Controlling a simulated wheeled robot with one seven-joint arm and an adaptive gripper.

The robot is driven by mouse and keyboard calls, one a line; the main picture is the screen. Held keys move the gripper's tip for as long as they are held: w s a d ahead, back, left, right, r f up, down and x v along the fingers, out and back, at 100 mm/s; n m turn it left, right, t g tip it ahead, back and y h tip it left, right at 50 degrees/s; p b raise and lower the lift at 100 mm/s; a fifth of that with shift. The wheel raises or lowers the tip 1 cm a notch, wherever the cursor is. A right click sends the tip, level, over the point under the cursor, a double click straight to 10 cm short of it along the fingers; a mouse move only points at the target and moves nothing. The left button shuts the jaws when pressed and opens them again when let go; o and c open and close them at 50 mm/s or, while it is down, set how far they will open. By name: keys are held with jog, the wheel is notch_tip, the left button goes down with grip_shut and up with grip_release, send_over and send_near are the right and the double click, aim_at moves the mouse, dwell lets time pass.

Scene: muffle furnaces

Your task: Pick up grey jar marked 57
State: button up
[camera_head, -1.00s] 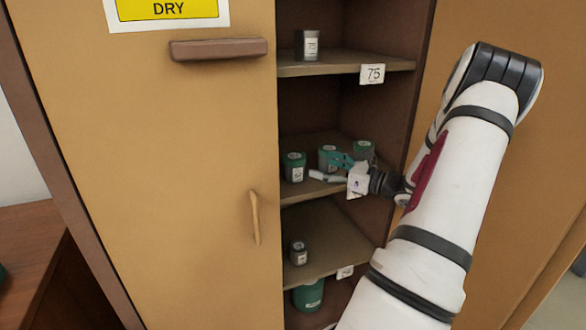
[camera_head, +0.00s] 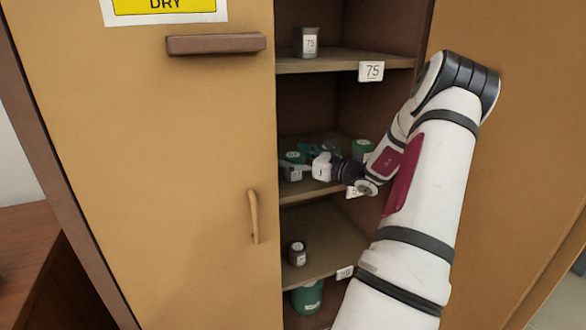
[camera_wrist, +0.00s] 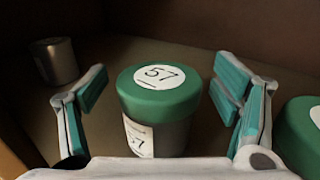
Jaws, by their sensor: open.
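The jar marked 57 (camera_wrist: 172,133) has a grey body, a green lid and a white round label. It stands upright in the middle of the wrist view, with a second label on its side. My gripper (camera_wrist: 160,82) is open, one teal-lined finger on each side of the jar, with gaps showing at both sides. In the head view my gripper (camera_head: 308,152) reaches into the cabinet at the middle shelf. There it covers part of the jars, and I cannot tell for certain which one is marked 57.
In the wrist view a green-lidded jar (camera_wrist: 302,130) stands close at right, and a small grey jar (camera_wrist: 57,62) at far left. In the head view another green-lidded jar (camera_head: 362,148) is behind my wrist. The upper shelf (camera_head: 335,63) and cabinet door (camera_head: 170,150) bound the space.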

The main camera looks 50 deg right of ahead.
jog(key=c, duration=1.5)
jog(key=shift+r, duration=0.1)
